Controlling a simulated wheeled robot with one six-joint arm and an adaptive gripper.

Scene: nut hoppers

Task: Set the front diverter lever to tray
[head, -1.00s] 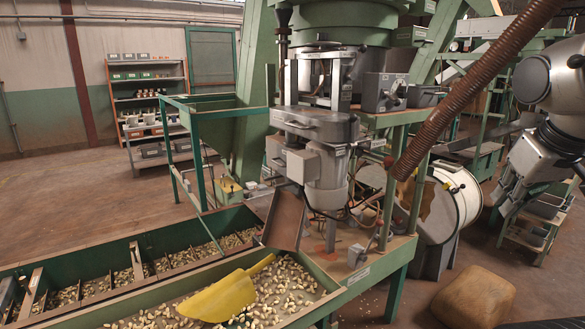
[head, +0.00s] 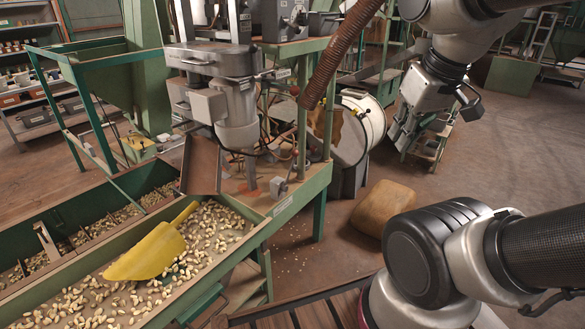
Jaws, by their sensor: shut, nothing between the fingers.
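My gripper (head: 471,107) is up at the right in the head view, partly seen at the end of the grey wrist. It is shut and empty, in the air well to the right of the machine. A small grey box with a thin lever (head: 279,187) stands at the front corner of the green machine stand. It looks like the front diverter lever, but its setting is too small to tell. My gripper is far from it and touches nothing. A brown metal chute (head: 201,165) slopes from the machine toward the nut tray (head: 262,222).
A yellow scoop (head: 150,248) lies on the nuts in the tray. A brown sack (head: 383,215) lies on the floor right of the stand. A corrugated hose (head: 338,55) slants down in front of the machine. Open floor (head: 500,150) lies at the right.

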